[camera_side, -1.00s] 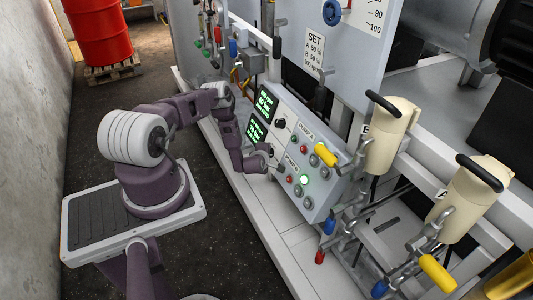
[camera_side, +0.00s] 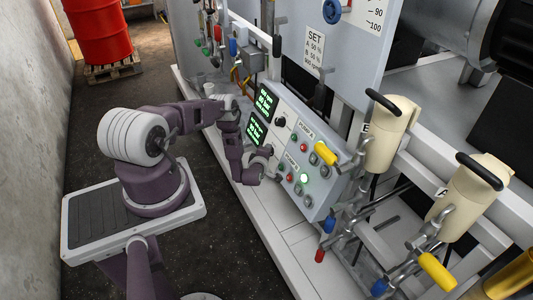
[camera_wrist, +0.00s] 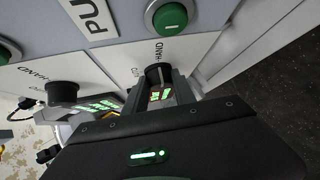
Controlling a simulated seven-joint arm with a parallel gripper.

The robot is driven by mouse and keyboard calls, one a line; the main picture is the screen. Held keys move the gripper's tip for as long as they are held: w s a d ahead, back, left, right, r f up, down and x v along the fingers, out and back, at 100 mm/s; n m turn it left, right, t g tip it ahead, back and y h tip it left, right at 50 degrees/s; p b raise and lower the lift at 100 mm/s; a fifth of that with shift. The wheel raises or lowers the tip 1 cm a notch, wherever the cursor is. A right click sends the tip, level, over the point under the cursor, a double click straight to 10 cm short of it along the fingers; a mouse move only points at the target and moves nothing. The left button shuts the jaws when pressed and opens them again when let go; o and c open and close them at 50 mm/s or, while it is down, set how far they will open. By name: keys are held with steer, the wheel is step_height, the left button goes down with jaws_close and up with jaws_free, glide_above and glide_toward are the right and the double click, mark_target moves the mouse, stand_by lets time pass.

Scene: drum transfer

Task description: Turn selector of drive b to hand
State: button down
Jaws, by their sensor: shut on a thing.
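The control panel (camera_side: 285,165) has two rows of buttons and dark selector knobs, labelled PUMP A and PUMP B. My gripper (camera_side: 272,166) is at its lower row, by the PUMP B label. In the wrist view my gripper (camera_wrist: 162,90) is shut around a black selector knob (camera_wrist: 154,72), which I take to be drive B's selector. HAND is printed just above this knob, with another word to its left, partly hidden. The knob's pointer direction is not clear. A second black selector knob (camera_wrist: 62,93) stands to the left, untouched.
A green button (camera_wrist: 170,15) is close above the held knob. Two green-lit displays (camera_side: 257,131) are on the panel's left part. A red drum (camera_side: 98,30) is at the back left.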

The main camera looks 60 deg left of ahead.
steer(key=c, duration=1.3)
jaws_free()
steer(key=shift+a, duration=0.1)
steer(key=v, duration=0.7)
